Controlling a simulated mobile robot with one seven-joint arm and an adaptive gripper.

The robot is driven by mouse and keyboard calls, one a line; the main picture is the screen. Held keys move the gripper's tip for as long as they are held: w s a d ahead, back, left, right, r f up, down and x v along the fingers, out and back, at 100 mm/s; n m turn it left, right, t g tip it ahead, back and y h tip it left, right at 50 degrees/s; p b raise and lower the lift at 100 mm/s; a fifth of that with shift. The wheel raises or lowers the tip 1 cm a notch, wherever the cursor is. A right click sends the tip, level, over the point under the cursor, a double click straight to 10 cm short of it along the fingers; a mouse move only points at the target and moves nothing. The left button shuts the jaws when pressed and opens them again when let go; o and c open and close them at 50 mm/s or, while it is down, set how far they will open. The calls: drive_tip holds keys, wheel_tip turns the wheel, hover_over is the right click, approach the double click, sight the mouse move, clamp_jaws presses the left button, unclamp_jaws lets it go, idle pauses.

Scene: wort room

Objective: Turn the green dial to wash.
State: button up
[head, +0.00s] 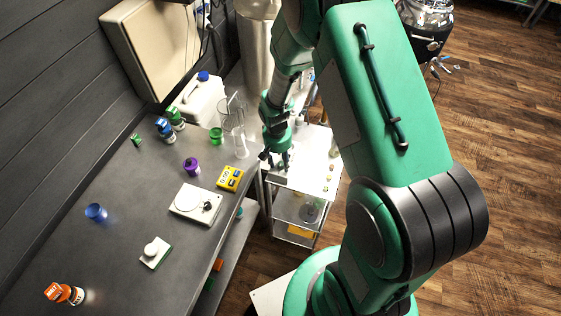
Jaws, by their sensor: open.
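I cannot clearly pick out a green dial or any wash mark at this size. A white square unit with a round pale knob (156,251) lies on the dark bench; its side edge looks green. Another white unit (195,204) with a small black round part lies farther back, near the bench's front edge. My gripper (275,160) is open and points down near the end of the white-topped cart, beyond the bench edge and apart from both units. Nothing shows between its fingers.
On the bench (115,215) stand a yellow meter (230,179), a purple-capped jar (192,166), a green cup (216,134), a blue cup (96,212), an orange-capped bottle (64,293), glassware and a white jug (201,98). The cart (312,178) stands beside it.

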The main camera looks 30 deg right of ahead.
clamp_jaws()
drive_tip(key=shift+n, duration=0.3)
drive_tip(key=shift+n, duration=0.4)
drive_tip(key=shift+w+r, duration=0.1)
unclamp_jaws()
wheel_tip(320, 180, up, 12)
drive_tip(key=shift+a, duration=0.45)
